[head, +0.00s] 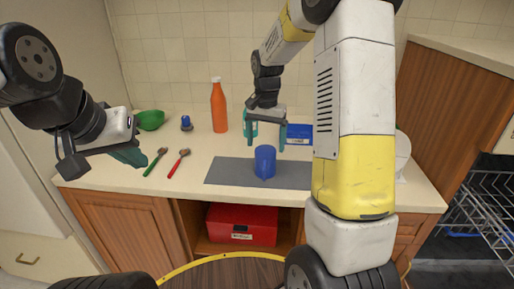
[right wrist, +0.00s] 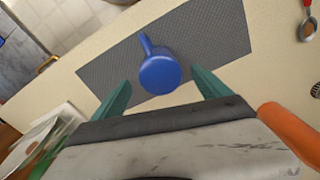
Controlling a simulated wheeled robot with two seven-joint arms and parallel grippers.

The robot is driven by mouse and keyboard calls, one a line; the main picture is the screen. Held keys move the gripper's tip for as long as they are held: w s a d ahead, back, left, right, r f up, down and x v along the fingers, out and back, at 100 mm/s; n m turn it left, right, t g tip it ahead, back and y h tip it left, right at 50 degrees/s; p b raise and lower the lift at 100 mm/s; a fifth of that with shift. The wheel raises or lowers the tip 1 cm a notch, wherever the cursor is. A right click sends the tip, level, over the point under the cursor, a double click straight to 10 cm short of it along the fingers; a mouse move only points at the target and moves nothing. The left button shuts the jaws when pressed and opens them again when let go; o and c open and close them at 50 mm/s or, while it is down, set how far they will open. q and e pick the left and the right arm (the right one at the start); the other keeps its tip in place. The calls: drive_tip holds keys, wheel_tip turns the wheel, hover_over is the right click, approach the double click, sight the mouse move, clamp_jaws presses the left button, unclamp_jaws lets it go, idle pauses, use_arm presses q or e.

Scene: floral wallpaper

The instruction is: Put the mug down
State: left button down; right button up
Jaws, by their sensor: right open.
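The blue mug (head: 265,163) stands on the grey mat (head: 225,172) on the counter. In the right wrist view the mug (right wrist: 160,73) sits on the mat (right wrist: 219,38) with its handle pointing up in the picture. My right gripper (head: 266,142) is open, its teal fingers spread just above and behind the mug. In the right wrist view the mug shows between and beyond the fingertips, and neither finger visibly touches it. My left gripper (head: 130,155) is away over the counter's left part; its finger gap does not show clearly.
An orange bottle (head: 219,108) stands at the back. A green bowl (head: 150,120), a small blue-topped item (head: 186,123), a green spoon (head: 155,162) and a red spoon (head: 178,163) lie to the left. A blue box (head: 298,134) is behind the mat. An open dishwasher rack (head: 490,215) is at right.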

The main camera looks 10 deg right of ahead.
wheel_tip(320, 180, up, 3)
drive_tip(key=shift+r, duration=0.15)
drive_tip(key=s+r+n+t+y, duration=0.1)
drive_tip(key=s+r+n+t, duration=0.2)
drive_tip(key=s+r, duration=0.65)
drive_tip(key=s+a+n+t, duration=0.1)
drive_tip(key=s+n, duration=0.1)
drive_tip(key=s, duration=0.5)
drive_tip(key=s+a+r+n+t+y, duration=0.1)
drive_tip(key=s+t, duration=0.1)
drive_tip(key=s, duration=0.5)
drive_tip(key=shift+s+r+n, duration=0.25)
drive_tip(key=shift+s+n, duration=0.1)
drive_tip(key=shift+n, duration=0.05)
